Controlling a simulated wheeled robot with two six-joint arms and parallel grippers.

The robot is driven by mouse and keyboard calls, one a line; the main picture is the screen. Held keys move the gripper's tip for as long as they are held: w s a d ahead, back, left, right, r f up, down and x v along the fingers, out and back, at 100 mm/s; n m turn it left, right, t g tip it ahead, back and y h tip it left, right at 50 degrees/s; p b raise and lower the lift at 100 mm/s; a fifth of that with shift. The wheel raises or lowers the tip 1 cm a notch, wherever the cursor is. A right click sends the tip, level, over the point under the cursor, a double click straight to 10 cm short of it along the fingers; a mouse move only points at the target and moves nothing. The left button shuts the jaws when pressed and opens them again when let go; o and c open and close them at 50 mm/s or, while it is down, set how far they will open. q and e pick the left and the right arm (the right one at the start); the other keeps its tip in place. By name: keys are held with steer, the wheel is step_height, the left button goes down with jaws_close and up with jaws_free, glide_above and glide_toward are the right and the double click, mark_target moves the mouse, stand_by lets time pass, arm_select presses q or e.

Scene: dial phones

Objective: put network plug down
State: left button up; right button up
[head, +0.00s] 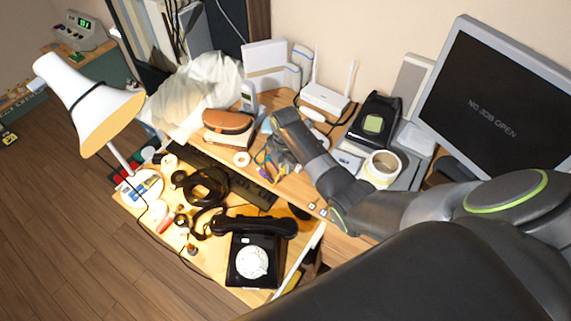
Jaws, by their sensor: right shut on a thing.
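My right gripper (272,166) is over the wooden desk, in front of the white router (325,101), with its arm coming in from the right. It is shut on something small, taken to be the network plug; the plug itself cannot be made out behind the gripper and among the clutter. Whether it touches the desk cannot be told. Small coloured items (265,172) lie beside the fingers. My left gripper is not in view.
A brown case (228,127) and a tape roll (242,159) lie left of the gripper. A black dial phone (253,257) stands nearer. A larger tape roll (382,168) and a monitor (500,103) are at right. A white lamp (88,100) leans in at left. The desk is crowded.

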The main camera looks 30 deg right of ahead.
steer(key=s+r, duration=0.4)
steer(key=r, duration=0.2)
glide_above(290, 190)
step_height(290, 190, down, 5)
steer(key=shift+p, duration=0.45)
steer(key=shift+w+f, duration=0.1)
steer(key=shift+f, duration=2.35)
steer(key=shift+f, duration=0.15)
steer(key=o, duration=0.8)
